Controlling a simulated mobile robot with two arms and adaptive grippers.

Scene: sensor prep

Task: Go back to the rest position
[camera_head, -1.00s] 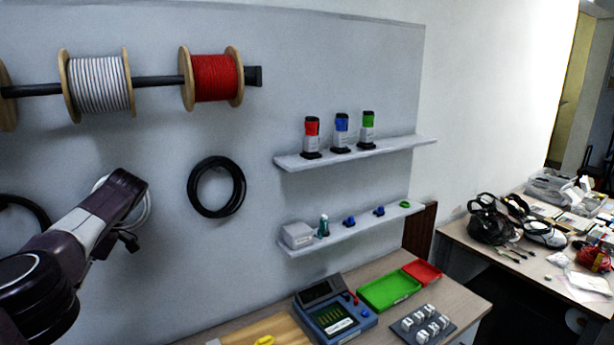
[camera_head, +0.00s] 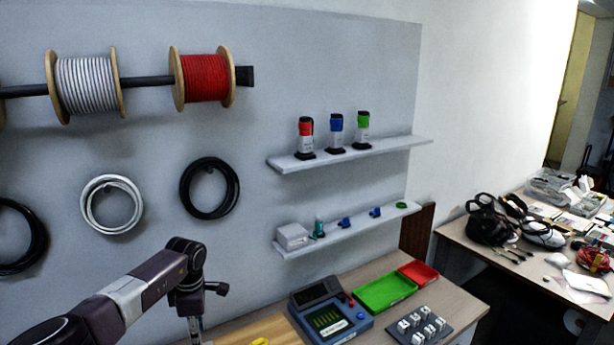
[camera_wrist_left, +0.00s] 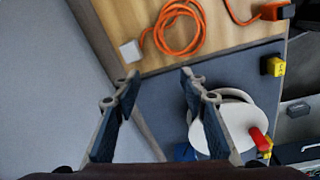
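My left arm comes in from the lower left in the head view, bent at a joint below the coiled cables; its gripper is outside that view. In the left wrist view my left gripper (camera_wrist_left: 158,80) has its two fingers spread apart, with nothing between them. Beyond the fingers are an orange coiled cable (camera_wrist_left: 178,48) on a wooden surface and a round white disc (camera_wrist_left: 235,122) on a dark blue-grey surface. My right arm and gripper show in neither view.
A workbench holds a blue meter (camera_head: 332,318), a green tray (camera_head: 386,293), a red tray (camera_head: 418,273) and a dark block with white pieces (camera_head: 420,325). Two shelves (camera_head: 350,153) jut from the wall panel. Cable spools and coils hang left. A cluttered table (camera_head: 545,250) stands right.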

